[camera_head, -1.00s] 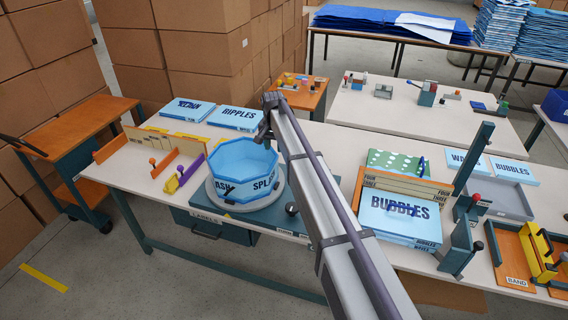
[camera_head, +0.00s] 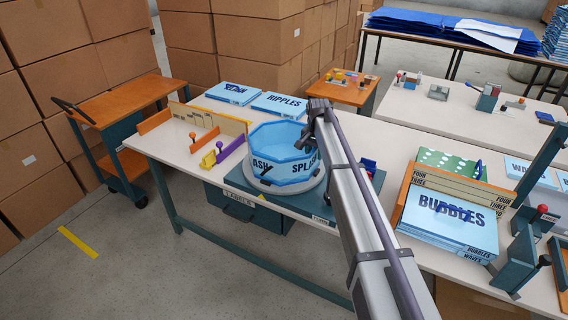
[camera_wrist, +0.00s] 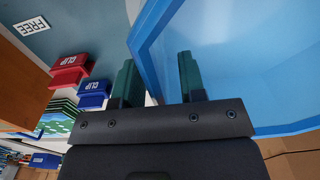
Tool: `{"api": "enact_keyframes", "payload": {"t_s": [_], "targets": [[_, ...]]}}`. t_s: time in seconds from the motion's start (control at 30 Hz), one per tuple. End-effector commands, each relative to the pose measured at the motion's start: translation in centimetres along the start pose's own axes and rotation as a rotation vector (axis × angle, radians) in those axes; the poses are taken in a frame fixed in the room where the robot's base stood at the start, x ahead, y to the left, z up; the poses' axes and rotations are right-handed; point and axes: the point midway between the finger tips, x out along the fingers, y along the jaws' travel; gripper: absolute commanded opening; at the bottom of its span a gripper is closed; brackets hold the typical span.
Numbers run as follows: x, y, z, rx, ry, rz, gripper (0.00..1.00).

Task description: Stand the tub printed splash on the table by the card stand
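The tub printed splash (camera_head: 283,176) is a pale blue, many-sided open tub. It stands upright in a grey ring on a teal base on the table (camera_head: 345,218). My gripper (camera_head: 312,142) is at the tub's right rim in the head view. In the wrist view my gripper (camera_wrist: 160,78) has its two teal fingers apart, one outside the tub wall (camera_wrist: 147,45) and one over its inside. A gap shows between the outer finger and the wall. An orange stand with cards (camera_head: 459,184) reading FOUR and THREE is to the right, behind printed blue BUBBLES sheets (camera_head: 450,212).
A cream panel (camera_head: 212,116) with orange and purple clamps stands left of the tub. Flat RIPPLES sheets (camera_head: 279,104) lie behind it. Red (camera_wrist: 70,65) and blue (camera_wrist: 94,92) CLIP blocks show in the wrist view. Bare table lies between the teal base and the BUBBLES sheets.

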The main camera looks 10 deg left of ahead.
Motion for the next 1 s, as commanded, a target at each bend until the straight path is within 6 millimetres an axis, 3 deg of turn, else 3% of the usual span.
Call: {"api": "enact_keyframes", "payload": {"t_s": [0.03,0.23,0.6,1.0], "targets": [[0.74,0.0,0.01,0.0,0.0,0.0,0.38],[0.29,0.01,0.02,0.0,0.0,0.0,0.36],[0.29,0.01,0.01,0.0,0.0,0.0,0.0],[0.3,0.01,0.02,0.0,0.0,0.0,0.0]]}}
